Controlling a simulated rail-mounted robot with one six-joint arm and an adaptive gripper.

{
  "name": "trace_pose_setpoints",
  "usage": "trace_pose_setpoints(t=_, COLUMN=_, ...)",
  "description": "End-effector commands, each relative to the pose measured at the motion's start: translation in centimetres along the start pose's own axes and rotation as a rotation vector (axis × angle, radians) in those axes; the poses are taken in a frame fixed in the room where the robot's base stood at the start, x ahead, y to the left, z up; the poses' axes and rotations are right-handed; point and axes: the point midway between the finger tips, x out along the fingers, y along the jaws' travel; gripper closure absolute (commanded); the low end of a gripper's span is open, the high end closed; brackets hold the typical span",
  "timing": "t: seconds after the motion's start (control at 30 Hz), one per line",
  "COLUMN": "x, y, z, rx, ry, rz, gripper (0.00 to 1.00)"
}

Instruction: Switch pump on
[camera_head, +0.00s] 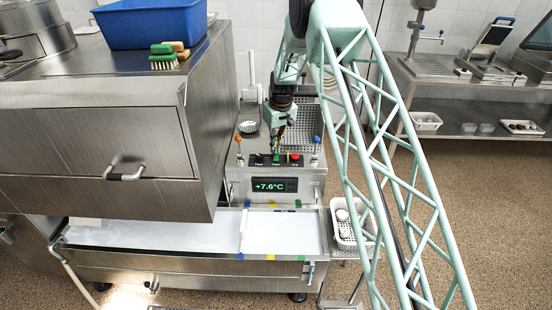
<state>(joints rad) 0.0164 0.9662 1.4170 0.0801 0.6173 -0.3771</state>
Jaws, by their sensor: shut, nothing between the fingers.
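A steel control unit (234,187) stands at the middle, with a lit green display (275,185) reading +7.6°C. Above the display is a dark strip of controls (258,160) with small labels too small to read. A red button (295,157) sits at its right. My gripper (277,152) points down at the middle of this strip, its fingers shut and empty. A green spot shows at the fingertips. I cannot tell whether the fingertips touch the panel, or which control is the pump's; the gripper hides part of the strip.
An orange-tipped lever (238,139) and a blue-tipped lever (316,139) flank the panel. A perforated basket (300,115) stands behind. A white tank (285,232) lies in front, with a white basket (345,232) at its right. A large steel housing (90,140) blocks the left.

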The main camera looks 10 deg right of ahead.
Motion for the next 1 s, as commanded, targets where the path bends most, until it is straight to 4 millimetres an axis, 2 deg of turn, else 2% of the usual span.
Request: trace_pose_setpoints(t=1.0, x=0.94, y=0.00, z=0.15, rx=0.000, ry=0.000, rz=0.000, gripper=1.00)
